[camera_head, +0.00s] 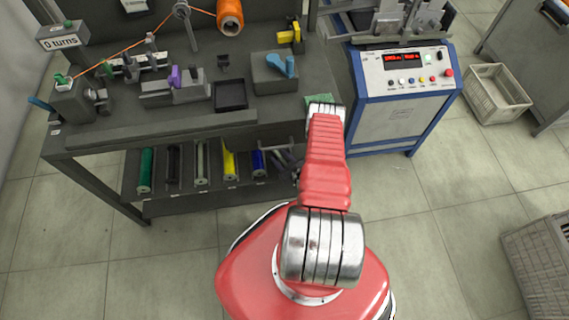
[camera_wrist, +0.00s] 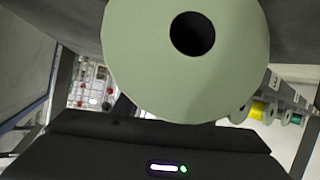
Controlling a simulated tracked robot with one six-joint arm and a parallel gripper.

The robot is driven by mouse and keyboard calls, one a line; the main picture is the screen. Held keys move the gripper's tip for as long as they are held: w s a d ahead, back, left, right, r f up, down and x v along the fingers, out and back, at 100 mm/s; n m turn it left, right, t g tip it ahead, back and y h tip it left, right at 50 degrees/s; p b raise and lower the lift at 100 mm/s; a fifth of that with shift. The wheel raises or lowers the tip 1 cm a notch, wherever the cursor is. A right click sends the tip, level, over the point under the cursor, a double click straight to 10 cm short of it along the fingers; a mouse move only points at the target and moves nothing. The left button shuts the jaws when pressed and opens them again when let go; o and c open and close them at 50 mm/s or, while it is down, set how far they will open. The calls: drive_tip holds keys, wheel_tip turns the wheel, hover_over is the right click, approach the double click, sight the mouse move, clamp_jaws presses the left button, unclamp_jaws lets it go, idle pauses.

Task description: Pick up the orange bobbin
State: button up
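No bobbin with orange visible on it shows on the lower rack in the head view. In the wrist view, a pale grey-green round bobbin end (camera_wrist: 140,70) with a dark centre hole fills the upper middle, very close to my gripper. The winding colour behind this flange is hidden. My gripper (camera_head: 287,160) is at the right end of the lower rack in the head view, beside the blue bobbin (camera_head: 258,162), partly behind my arm. Its fingertips are hidden behind the disc in the wrist view, so I cannot tell whether they grip it.
Green (camera_head: 146,170), black (camera_head: 173,165), cream (camera_head: 201,162) and yellow (camera_head: 229,163) bobbins lie on the lower rack. A large orange thread spool (camera_head: 230,16) hangs above the bench (camera_head: 180,125). A blue-and-white control cabinet (camera_head: 402,110) stands close on the right.

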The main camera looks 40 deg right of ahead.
sight(281, 158)
drive_tip(key=shift+c, duration=0.4)
clamp_jaws()
drive_tip(key=shift+r, duration=0.15)
wheel_tip(281, 158, up, 10)
idle(0.7)
idle(0.5)
